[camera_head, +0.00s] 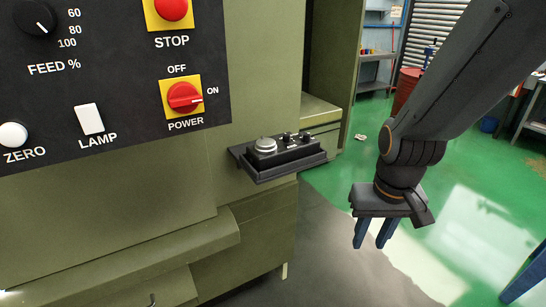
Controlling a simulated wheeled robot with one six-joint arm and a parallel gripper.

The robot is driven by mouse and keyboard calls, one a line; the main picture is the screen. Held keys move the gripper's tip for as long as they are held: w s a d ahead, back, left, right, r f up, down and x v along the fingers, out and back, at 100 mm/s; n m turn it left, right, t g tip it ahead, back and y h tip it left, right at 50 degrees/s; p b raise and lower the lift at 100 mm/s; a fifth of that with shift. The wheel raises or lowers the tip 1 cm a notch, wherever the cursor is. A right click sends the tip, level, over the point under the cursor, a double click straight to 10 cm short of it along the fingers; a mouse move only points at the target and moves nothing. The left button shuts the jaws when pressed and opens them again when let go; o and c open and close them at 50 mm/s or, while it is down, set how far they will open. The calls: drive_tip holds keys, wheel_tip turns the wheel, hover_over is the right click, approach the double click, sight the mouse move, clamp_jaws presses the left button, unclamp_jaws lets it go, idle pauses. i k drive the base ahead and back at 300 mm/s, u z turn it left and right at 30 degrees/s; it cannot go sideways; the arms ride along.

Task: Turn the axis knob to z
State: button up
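A black control box (286,154) sits on a small dark shelf (262,178) on the side of the green machine. A silver round dial (264,145) is on its left part. Two small black knobs, a nearer one (287,138) and a farther one (304,136), stand on its right part. Their labels are too small to read, so I cannot tell which is the axis knob or where it points. My gripper (370,244) hangs to the right of the box, apart from it, with blue fingers pointing down. The fingers are apart with nothing between them.
A black panel (140,120) on the left carries a feed knob (35,18), a red stop button (172,9), a red power switch (184,97) and a lamp switch (89,119). A green machine ledge (190,250) juts out below. Open floor lies around my gripper.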

sight(287, 138)
drive_tip(key=u, duration=0.55)
drive_tip(key=i, duration=0.5)
drive_tip(key=k, duration=1)
drive_tip(key=z, duration=1.8)
drive_tip(key=i, duration=0.8)
drive_tip(key=u, duration=2.4)
drive_tip(key=i, duration=0.15)
drive_tip(key=z, duration=0.05)
